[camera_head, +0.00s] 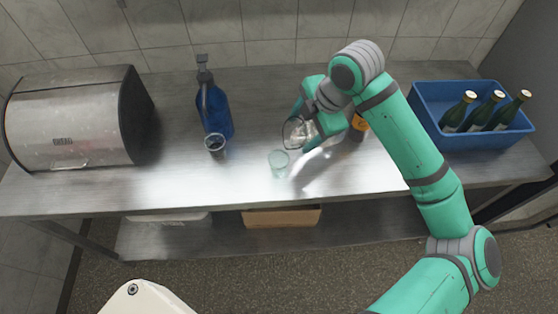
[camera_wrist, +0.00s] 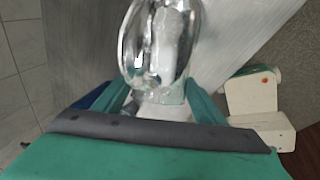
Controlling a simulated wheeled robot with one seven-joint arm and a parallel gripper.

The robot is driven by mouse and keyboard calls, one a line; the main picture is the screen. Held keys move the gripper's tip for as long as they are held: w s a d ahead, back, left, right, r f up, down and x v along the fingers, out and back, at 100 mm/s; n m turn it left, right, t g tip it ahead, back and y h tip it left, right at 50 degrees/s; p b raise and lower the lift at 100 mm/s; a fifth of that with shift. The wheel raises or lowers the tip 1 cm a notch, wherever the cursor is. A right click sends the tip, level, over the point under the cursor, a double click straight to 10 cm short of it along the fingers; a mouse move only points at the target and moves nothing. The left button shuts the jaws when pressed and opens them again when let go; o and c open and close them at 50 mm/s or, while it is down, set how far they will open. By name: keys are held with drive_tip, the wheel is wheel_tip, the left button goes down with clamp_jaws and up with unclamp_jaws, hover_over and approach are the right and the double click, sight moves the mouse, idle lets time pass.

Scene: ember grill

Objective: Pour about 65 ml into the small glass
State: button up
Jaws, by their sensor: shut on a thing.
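My gripper (camera_head: 318,128) is shut on a clear glass vessel (camera_head: 297,132) above the steel counter. The vessel is tipped, with its wide mouth toward the left. In the wrist view the vessel (camera_wrist: 150,45) shows between the fingers of my gripper (camera_wrist: 160,95). A small, pale green glass (camera_head: 278,163) stands upright on the counter, just below and slightly left of the vessel's mouth. I cannot make out a stream or the liquid level in either one.
A tumbler with dark contents (camera_head: 215,146) and a blue spray bottle (camera_head: 214,108) stand to the left. A steel bread bin (camera_head: 70,125) is at far left. A blue crate (camera_head: 475,140) with green bottles is at right. An orange-labelled item (camera_head: 360,123) is partly hidden behind my arm.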

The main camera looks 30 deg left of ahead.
drive_tip(key=shift+s+a+r+t+p, duration=0.15)
drive_tip(key=shift+r+t+p, duration=0.1)
drive_tip(key=shift+t+p, duration=0.15)
idle(0.5)
drive_tip(key=shift+s+r+t+h+p, duration=0.15)
drive_tip(key=shift+s+t+h+p, duration=0.2)
drive_tip(key=shift+p, duration=0.85)
idle(1.2)
drive_tip(key=g, duration=0.1)
drive_tip(key=w+f+g+y, duration=0.1)
drive_tip(key=shift+w+d+g, duration=0.15)
drive_tip(key=shift+d+g, duration=0.05)
drive_tip(key=shift+g, duration=0.15)
drive_tip(key=shift+w+d+r+g+y, duration=0.1)
drive_tip(key=shift+r+g+y, duration=0.1)
drive_tip(key=shift+r+g, duration=0.15)
drive_tip(key=shift+w+r+g+y, duration=0.1)
drive_tip(key=shift+r+g+y, duration=0.05)
drive_tip(key=shift+r+g, duration=0.2)
drive_tip(key=shift+w+r+m+g, duration=0.2)
drive_tip(key=shift+m+g, duration=0.1)
drive_tip(key=shift+g, duration=0.1)
drive_tip(key=shift+w+d+y+b, duration=0.1)
drive_tip(key=shift+y+b, duration=0.2)
drive_tip(key=shift+b, duration=0.05)
